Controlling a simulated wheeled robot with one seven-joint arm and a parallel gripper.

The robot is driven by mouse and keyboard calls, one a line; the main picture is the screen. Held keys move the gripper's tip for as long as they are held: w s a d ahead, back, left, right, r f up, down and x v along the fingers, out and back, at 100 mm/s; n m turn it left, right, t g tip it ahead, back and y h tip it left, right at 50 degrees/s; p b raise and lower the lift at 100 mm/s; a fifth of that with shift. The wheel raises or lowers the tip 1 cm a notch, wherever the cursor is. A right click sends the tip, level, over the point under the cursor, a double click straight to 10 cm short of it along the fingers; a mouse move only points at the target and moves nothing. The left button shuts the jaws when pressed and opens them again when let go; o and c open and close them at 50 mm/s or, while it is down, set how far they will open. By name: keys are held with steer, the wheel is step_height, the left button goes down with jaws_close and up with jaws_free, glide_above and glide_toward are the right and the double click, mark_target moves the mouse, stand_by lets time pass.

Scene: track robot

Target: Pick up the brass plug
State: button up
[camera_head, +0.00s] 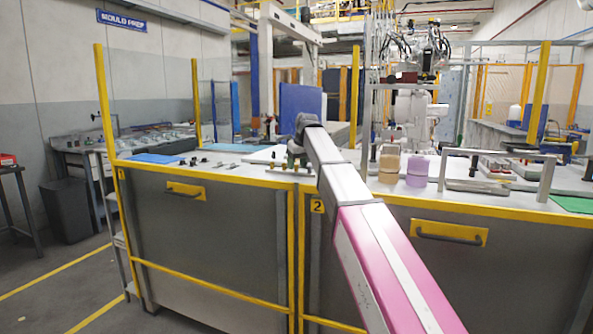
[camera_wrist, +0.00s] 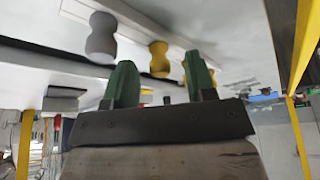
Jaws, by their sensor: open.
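The brass plug (camera_wrist: 159,59) is a yellow, waisted piece in the wrist view, on a pale surface. A similar grey plug (camera_wrist: 101,38) stands to its left. My gripper (camera_wrist: 159,64) is open, with its two green fingers apart and nothing held between them. The brass plug shows between the fingertips in the picture, beyond them and apart from them. In the head view my gripper (camera_head: 297,152) is at the far end of my arm, over the bench top, and small.
In the head view the bench (camera_head: 490,195) has a yellow edge. A tan container (camera_head: 389,166) and a lavender container (camera_head: 417,171) stand right of my arm, near a metal handle frame (camera_head: 500,154). Several small dark parts lie to the left. A yellow post (camera_head: 355,97) rises behind.

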steer(key=shift+a+f, duration=0.1)
steer(key=shift+f, duration=0.2)
jaws_close()
steer(key=shift+r, duration=0.1)
steer(key=shift+r, duration=0.45)
steer(key=r, duration=0.3)
steer(key=shift+s+a+r, duration=0.25)
steer(key=shift+a+r, duration=0.05)
steer(key=shift+r, duration=0.1)
steer(key=s+a+r, duration=0.6)
steer(key=s+a, duration=0.1)
steer(key=shift+s+a+r, duration=0.15)
steer(key=shift+s+a, duration=0.15)
steer(key=shift+a, duration=0.05)
